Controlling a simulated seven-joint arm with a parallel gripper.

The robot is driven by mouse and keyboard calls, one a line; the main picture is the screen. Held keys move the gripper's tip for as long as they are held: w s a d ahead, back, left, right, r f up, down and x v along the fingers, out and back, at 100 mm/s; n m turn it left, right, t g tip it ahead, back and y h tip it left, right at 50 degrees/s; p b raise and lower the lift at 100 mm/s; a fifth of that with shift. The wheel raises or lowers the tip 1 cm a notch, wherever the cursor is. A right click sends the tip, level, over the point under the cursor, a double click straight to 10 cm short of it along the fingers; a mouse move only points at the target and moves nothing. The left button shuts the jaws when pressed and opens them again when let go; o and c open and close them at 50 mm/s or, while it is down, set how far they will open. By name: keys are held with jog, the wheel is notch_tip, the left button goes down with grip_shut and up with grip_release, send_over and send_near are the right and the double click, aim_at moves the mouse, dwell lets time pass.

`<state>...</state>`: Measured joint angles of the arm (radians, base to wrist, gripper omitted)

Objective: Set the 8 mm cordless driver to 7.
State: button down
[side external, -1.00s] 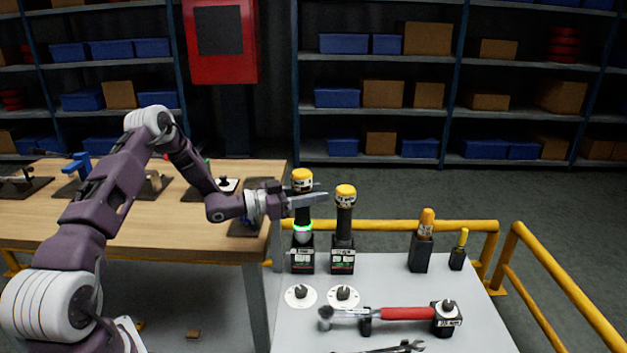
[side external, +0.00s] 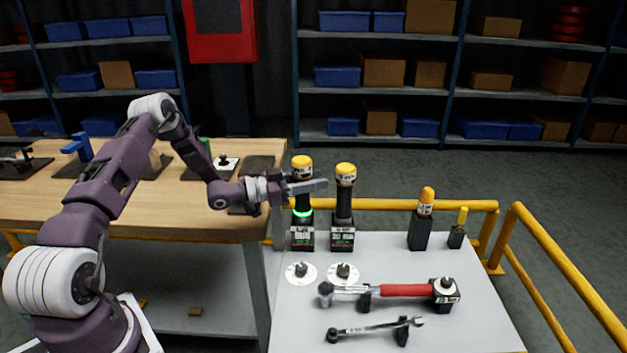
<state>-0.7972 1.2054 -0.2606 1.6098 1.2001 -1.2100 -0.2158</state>
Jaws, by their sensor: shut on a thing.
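Two black cordless drivers with yellow tops stand upright side by side in labelled black holders at the back left of the grey table. My gripper (side external: 310,186) is shut on the left driver (side external: 302,165), just below its yellow top, with its fingers reaching across to the right. A green ring glows low on this driver, at its holder. The right driver (side external: 344,195) stands apart from my gripper. A white dial with a dark knob (side external: 301,271) lies in front of the left driver, and a second dial (side external: 343,272) in front of the right one. Labels and dial marks are too small to read surely.
A red-handled torque wrench (side external: 405,291) and a spanner (side external: 375,328) lie on stands in front. An orange-topped tool (side external: 426,203) and a small yellow-handled tool (side external: 460,225) stand at the back right. Yellow rails (side external: 548,262) edge the grey table. A wooden bench (side external: 120,192) stands at left.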

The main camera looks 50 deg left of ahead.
jog(key=shift+f, duration=1)
dwell(0.4)
jog(key=c, duration=0.9)
grip_release()
jog(key=shift+o, duration=0.2)
jog(key=v, duration=0.7)
